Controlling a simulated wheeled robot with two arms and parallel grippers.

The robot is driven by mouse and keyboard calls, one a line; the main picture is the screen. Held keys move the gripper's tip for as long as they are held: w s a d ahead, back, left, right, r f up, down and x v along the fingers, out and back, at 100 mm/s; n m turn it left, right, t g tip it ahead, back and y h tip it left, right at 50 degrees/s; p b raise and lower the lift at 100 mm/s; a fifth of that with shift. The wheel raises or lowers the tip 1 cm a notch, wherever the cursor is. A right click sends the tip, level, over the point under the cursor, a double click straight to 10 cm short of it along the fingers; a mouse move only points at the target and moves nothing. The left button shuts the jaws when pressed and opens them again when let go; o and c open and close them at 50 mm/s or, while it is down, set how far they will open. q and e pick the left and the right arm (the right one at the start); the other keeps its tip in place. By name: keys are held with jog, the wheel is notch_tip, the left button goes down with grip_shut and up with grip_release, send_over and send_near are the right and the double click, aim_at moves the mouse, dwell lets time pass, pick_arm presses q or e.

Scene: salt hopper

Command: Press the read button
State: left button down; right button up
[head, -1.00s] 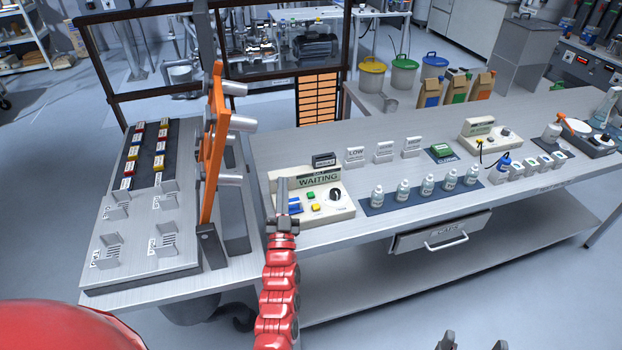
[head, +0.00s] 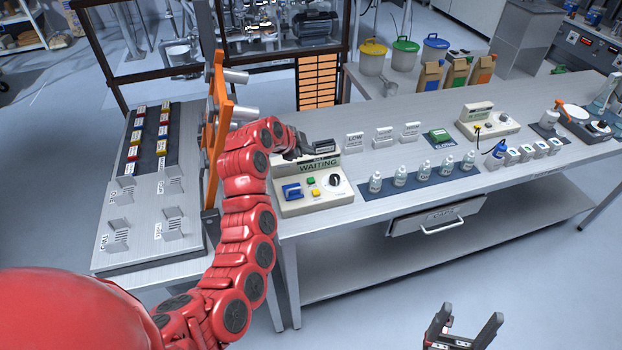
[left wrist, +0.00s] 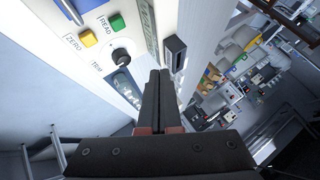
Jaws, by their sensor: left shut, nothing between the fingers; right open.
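The pale salt meter (head: 325,201) stands on the bench with its display (head: 318,164) reading WAITING. Its green button (head: 310,181) sits above a yellow button (head: 313,194). In the left wrist view the green button (left wrist: 117,22) is labelled READ and the yellow one (left wrist: 88,38) ZERO. My left gripper (left wrist: 159,73) is shut and empty, near the meter's top edge and apart from the READ button. In the head view my left gripper (head: 306,149) is small and partly hidden by its wrist. My right gripper (head: 468,317) is open and empty in front of the bench.
A black knob (head: 335,181) sits right of the buttons and a blue part (head: 291,191) left of them. A dark block (head: 325,146) stands behind the display. White bottles (head: 400,175) line up to the right. An orange upright (head: 218,115) rises left of the meter.

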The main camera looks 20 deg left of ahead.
pick_arm(q)
send_over(308, 181)
notch_tip(308, 181, down, 6)
jog(key=shift+s+f, duration=0.1)
jog(key=shift+f, duration=0.05)
jog(key=shift+f+b, duration=0.7)
jog(key=shift+f, duration=0.1)
jog(key=shift+f+b, duration=0.45)
jog(key=shift+f, duration=0.05)
jog(key=shift+r, duration=0.1)
dwell(1.3)
jog(key=shift+f+b, duration=0.4)
jog(key=shift+b, duration=0.45)
